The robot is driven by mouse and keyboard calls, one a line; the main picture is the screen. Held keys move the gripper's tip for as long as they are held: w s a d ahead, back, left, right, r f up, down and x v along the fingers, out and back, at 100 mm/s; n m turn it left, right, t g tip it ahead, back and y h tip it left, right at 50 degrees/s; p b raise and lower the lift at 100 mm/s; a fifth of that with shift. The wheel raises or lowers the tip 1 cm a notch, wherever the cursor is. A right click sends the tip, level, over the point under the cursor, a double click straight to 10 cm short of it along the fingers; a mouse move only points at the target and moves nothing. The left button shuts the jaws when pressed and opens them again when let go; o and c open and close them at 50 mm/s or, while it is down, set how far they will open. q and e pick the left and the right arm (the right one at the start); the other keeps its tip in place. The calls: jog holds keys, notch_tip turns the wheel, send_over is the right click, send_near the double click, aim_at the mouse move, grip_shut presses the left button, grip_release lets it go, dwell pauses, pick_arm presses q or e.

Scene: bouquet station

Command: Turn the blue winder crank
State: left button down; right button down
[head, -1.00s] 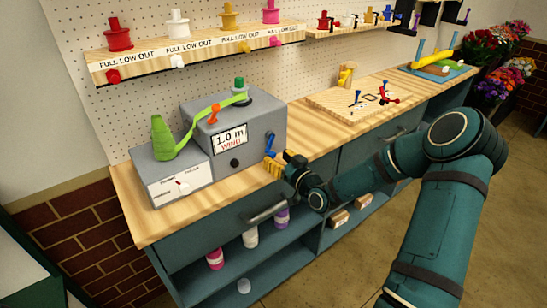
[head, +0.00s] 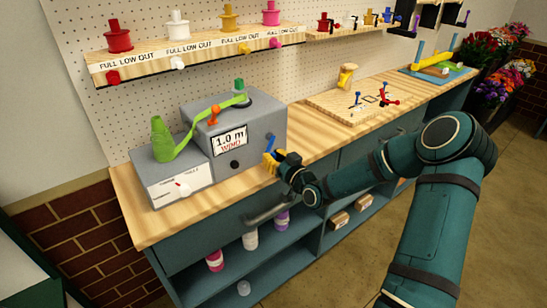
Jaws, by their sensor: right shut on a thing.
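The grey winder box (head: 262,125) stands on the wooden counter, its display (head: 230,140) reading "1.0 m" with red "WIND" lettering below. The blue crank (head: 271,143) sticks out from the box's right side. My right gripper (head: 270,161), with yellow fingertips, is shut on the crank at its lower end; the fingers hide part of it. A green ribbon (head: 187,141) runs from a green cone on the lower grey box (head: 165,183) past an orange lever (head: 213,116) to a green spool (head: 239,90) on top. My left gripper is not in view.
A shelf (head: 195,52) with coloured spools hangs above the winder. A wooden board (head: 345,104) with small blue and red parts lies farther right on the counter. A drawer handle (head: 266,210) juts out below my right gripper. The counter between winder and board is clear.

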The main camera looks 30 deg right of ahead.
jog(key=shift+r, duration=0.15)
jog(key=m, duration=0.2)
jog(key=a+r+m+p, duration=0.1)
jog(key=m, duration=0.1)
jog(key=m+p, duration=0.1)
jog(key=m, duration=0.1)
jog(key=shift+a+r, duration=0.35)
jog(key=shift+r, duration=0.05)
jog(key=m+p, duration=0.1)
jog(key=r+m, duration=0.1)
jog(key=m, duration=0.1)
jog(key=m+p, duration=0.1)
jog(key=shift+a+r+m+p, duration=0.3)
jog(key=shift+a+r, duration=0.05)
jog(key=r+m+p, duration=0.1)
jog(key=m+p, duration=0.1)
jog(key=m, duration=0.1)
jog(key=shift+r, duration=0.2)
jog(key=shift+d+r+m+p, duration=0.1)
jog(key=shift+r+m+p, duration=0.2)
jog(key=shift+m, duration=0.35)
jog(key=shift+d+r+m+p, duration=0.1)
jog(key=shift+m+p, duration=0.25)
jog(key=shift+m, duration=0.35)
jog(key=shift+r+m+p, duration=0.15)
jog(key=shift+m+p, duration=0.2)
jog(key=shift+m, duration=0.3)
jog(key=shift+s, duration=0.1)
